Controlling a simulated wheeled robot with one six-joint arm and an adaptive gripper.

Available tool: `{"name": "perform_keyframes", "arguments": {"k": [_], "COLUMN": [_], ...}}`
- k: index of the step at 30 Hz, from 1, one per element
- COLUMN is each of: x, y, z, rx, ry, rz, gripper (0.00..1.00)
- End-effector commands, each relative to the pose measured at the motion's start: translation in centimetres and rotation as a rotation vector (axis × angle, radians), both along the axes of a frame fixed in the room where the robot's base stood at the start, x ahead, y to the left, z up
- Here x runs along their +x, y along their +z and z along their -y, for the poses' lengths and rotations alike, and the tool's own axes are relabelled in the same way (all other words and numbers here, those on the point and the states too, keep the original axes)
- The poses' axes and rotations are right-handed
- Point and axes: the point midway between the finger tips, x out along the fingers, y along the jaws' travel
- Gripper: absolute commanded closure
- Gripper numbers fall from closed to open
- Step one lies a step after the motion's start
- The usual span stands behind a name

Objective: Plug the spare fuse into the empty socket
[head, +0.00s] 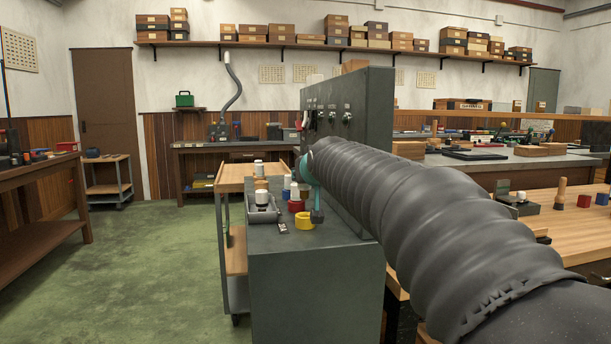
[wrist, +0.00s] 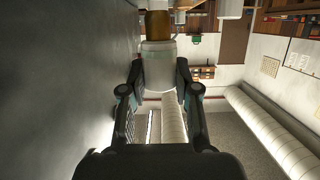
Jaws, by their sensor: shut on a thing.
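My gripper (wrist: 160,72) has its two dark fingers closed on the sides of a pale, white cylinder (wrist: 158,58), which looks like the spare fuse. An orange-brown part (wrist: 158,24) shows at its far end in the wrist view; I cannot tell whether it belongs to the cylinder or lies beyond it. In the head view my arm hides most of the gripper and what it holds. A grey-green panel cabinet (head: 375,110) with dark fittings on its face stands beyond the arm. I cannot make out the empty socket in either view.
A wooden-topped trolley (head: 236,178) stands behind. In the wrist view a dark grey surface (wrist: 60,80) runs close along the left.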

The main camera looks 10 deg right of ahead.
Motion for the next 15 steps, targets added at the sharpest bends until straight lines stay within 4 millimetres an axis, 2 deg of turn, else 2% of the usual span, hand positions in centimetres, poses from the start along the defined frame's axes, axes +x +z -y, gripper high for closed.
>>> {"name": "perform_keyframes", "arguments": {"k": [15], "x": [-0.3], "y": [-1.7], "z": [0.3], "rx": [0.0], "ry": [-0.004], "rz": [0.0], "gripper": [1.0]}}
